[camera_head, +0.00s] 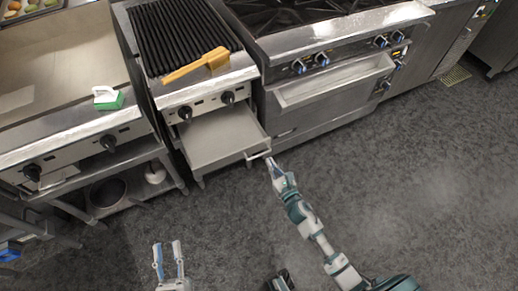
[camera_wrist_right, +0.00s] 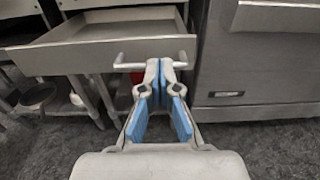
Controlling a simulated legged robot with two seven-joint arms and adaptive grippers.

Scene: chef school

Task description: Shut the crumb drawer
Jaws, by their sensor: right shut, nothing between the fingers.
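The crumb drawer (camera_head: 222,138) is pulled out below the grill, and its empty metal tray shows. Its bar handle (camera_head: 259,154) is on the front edge, toward the right. My right gripper (camera_head: 270,163) is at the handle, its fingers shut with nothing between them. In the right wrist view the drawer front (camera_wrist_right: 90,58) faces me, and the fingertips (camera_wrist_right: 166,64) overlap the right part of the handle (camera_wrist_right: 130,66). I cannot tell whether they touch it. My left gripper (camera_head: 168,250) is open and empty above the floor, well away from the drawer.
A grill (camera_head: 180,38) with a yellow-handled brush (camera_head: 196,66) stands above the drawer. An oven (camera_head: 330,84) is close on the right. A griddle counter (camera_head: 70,50) with a green-and-white scrubber (camera_head: 108,98) is on the left. The floor in front is clear.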

